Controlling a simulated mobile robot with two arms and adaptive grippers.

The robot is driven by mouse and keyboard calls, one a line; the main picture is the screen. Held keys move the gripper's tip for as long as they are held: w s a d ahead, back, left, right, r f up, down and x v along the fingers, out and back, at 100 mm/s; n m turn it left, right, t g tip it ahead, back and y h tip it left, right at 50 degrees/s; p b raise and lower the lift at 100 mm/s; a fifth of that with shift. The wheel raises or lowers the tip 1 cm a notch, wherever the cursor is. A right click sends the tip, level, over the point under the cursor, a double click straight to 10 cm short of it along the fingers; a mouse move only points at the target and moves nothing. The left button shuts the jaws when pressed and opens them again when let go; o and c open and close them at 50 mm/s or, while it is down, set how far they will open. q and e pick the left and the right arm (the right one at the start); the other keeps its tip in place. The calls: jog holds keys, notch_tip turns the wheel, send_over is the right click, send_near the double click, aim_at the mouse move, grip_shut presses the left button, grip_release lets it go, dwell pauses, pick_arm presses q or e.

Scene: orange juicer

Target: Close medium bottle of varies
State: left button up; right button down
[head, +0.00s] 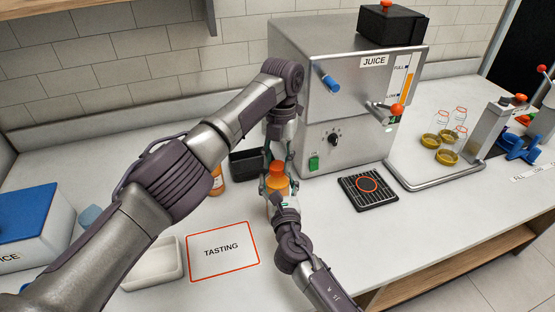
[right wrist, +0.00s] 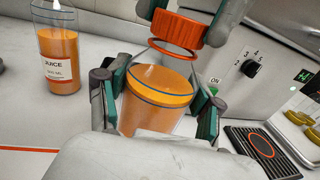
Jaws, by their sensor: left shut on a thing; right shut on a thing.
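The bottle of orange juice (right wrist: 152,102) stands upright between the fingers of my right gripper (right wrist: 157,106), which is shut on its body. An orange ribbed cap (right wrist: 176,32) is over the bottle's neck, between the fingers of my left gripper, which is shut on it from above. I cannot tell whether the cap is seated on the neck or just above it. In the head view the cap (head: 278,168) shows between my left gripper (head: 277,178) above and my right gripper (head: 280,203) below; the bottle is mostly hidden there.
A second juice bottle (right wrist: 58,55) stands to the left. A TASTING mat (head: 222,251) and a white tray (head: 153,264) lie at front left.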

pick_arm(q)
jog(key=o, duration=0.7)
jog(key=shift+c, duration=0.2)
jog(key=shift+r, duration=2.3)
jog(key=shift+c, duration=0.4)
